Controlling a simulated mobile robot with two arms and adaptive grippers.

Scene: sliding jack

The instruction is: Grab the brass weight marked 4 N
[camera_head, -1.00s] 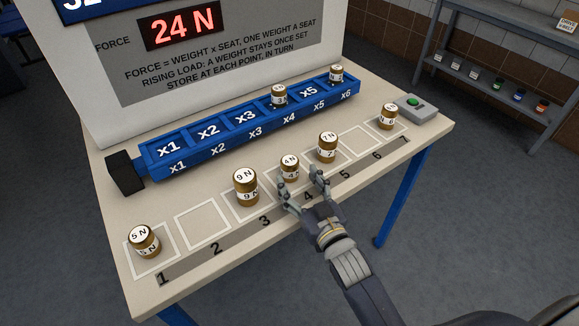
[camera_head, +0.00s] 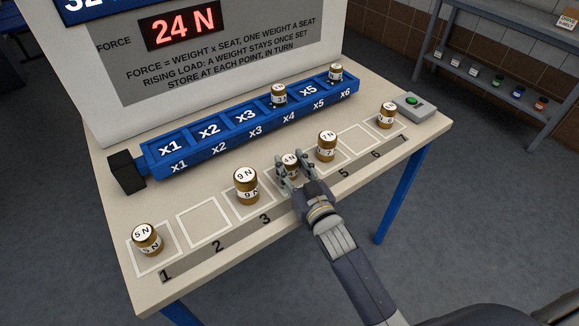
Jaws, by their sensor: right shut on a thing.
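The brass weight marked 4 N (camera_head: 290,160) stands upright on square 4 of the table, partly hidden by my right gripper. My right gripper (camera_head: 293,172) reaches in from the lower right and is shut on this weight, with a finger on each side of it. The weight's white top label shows between the fingers. My left gripper is not in view.
The 9 N weight (camera_head: 246,186) stands close on the left and the 7 N weight (camera_head: 327,146) close on the right. The 5 N weight (camera_head: 147,239) is at square 1. Behind is the blue seat rail (camera_head: 215,143), with two weights in its right part. A green-button box (camera_head: 423,107) sits at the right.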

